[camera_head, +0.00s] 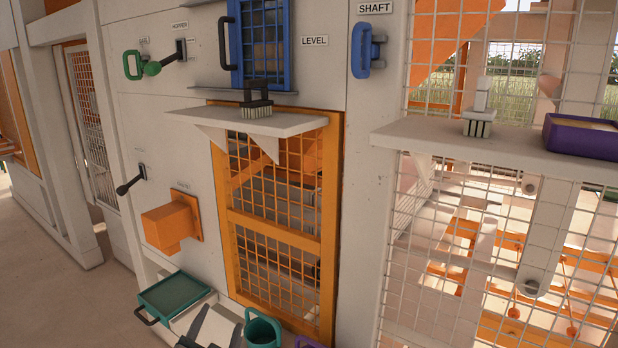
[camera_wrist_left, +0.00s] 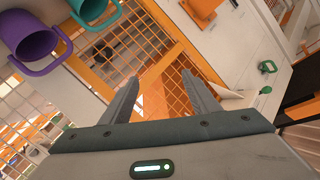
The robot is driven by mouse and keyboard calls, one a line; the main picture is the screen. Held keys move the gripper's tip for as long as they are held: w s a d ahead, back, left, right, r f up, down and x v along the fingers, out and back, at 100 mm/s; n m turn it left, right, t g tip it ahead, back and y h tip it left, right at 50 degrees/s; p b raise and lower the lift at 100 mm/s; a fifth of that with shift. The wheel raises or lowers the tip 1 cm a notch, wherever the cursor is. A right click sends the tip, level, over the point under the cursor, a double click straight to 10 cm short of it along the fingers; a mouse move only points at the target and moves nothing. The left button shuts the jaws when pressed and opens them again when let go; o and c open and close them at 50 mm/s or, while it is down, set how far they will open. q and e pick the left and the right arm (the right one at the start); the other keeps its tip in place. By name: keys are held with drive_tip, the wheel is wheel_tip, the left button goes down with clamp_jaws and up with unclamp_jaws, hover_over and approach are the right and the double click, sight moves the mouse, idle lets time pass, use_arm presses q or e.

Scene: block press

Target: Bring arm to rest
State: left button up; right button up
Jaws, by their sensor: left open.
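My left gripper (camera_head: 222,318) shows at the bottom of the head view, between a green tray and a teal mug. In the left wrist view the two fingers of the left gripper (camera_wrist_left: 160,80) are spread apart with nothing between them. They point toward the orange mesh door (camera_wrist_left: 165,55), which also shows in the head view (camera_head: 275,236). I cannot tell how far the fingertips are from the door. Most of the left arm is out of the head view. My right gripper is in neither view.
The green tray (camera_head: 175,297), teal mug (camera_head: 262,332) and partly cut-off purple mug (camera_head: 310,343) stand low before the wall. An orange chute (camera_head: 170,226) and a shelf (camera_head: 245,121) with a dark brush (camera_head: 257,104) jut out. A right shelf (camera_head: 480,142) holds a purple tray (camera_head: 580,139).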

use_arm(q)
drive_tip(key=s+a+f+n+g, duration=0.2)
drive_tip(key=s+f+g, duration=0.2)
drive_tip(key=s+f, duration=0.7)
drive_tip(key=s+a+f+n+g, duration=0.2)
drive_tip(key=s+f+g, duration=0.3)
drive_tip(key=s+f, duration=0.6)
drive_tip(key=s+f+g, duration=0.2)
drive_tip(key=s+f, duration=0.1)
drive_tip(key=s, duration=0.4)
drive_tip(key=s+f+g, duration=0.2)
drive_tip(key=s, duration=0.6)
wheel_tip(320, 180, down, 28)
drive_tip(key=g, duration=0.1)
drive_tip(key=s+a+f+g+b, duration=0.1)
drive_tip(key=s+a+f, duration=0.2)
drive_tip(key=s+f, duration=1.6)
drive_tip(key=shift+h+b, duration=0.3)
drive_tip(key=shift+b, duration=0.05)
drive_tip(key=shift+w, duration=0.1)
drive_tip(key=shift+a+f, duration=0.1)
drive_tip(key=shift+c, duration=0.2)
